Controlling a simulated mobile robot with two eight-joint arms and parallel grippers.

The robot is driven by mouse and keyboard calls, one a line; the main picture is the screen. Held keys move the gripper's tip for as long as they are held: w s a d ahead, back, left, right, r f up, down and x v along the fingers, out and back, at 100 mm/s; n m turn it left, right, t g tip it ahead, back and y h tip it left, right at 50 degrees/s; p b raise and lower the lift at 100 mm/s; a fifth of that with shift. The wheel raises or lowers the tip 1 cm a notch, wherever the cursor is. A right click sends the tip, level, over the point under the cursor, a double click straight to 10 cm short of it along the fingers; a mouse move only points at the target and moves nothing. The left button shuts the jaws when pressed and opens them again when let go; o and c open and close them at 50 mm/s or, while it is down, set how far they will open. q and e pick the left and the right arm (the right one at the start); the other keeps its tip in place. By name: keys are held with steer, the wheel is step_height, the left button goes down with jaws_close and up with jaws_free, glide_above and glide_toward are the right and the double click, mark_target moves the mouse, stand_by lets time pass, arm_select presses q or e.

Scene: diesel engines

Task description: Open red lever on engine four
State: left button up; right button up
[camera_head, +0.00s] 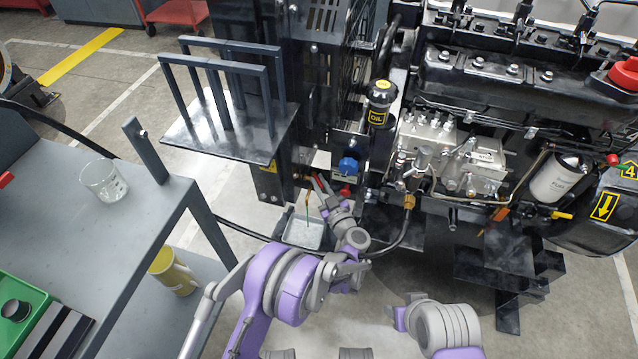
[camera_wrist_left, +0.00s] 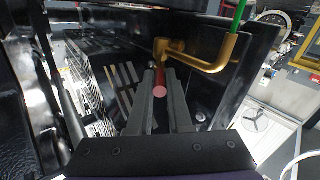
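The red lever (camera_head: 319,183) is at the lower left side of the engine, beside a blue knob (camera_head: 348,166). In the left wrist view the lever shows as a red rod with a round pink end (camera_wrist_left: 159,91), below a brass valve and pipe (camera_wrist_left: 211,62). My left gripper (camera_head: 322,192) reaches it from below. Its two fingers (camera_wrist_left: 160,100) stand close on either side of the lever, which fills the narrow gap at the tips. The dark engine (camera_head: 470,70) carries a yellow "4" label at the far right. My right gripper is not in view; part of my right arm shows at the bottom.
A grey workbench (camera_head: 150,235) with a glass beaker (camera_head: 104,181) stands at the left. A small tray (camera_head: 303,232) is on the floor beneath the lever. A dark hose (camera_head: 408,232) and black metal stands (camera_head: 510,275) are near my arms. A metal shelf (camera_head: 225,125) overhangs on the left.

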arm_select(q)
steer(key=o, duration=0.5)
steer(key=shift+c, duration=0.2)
steer(key=p+v, duration=0.1)
steer(key=v, duration=1)
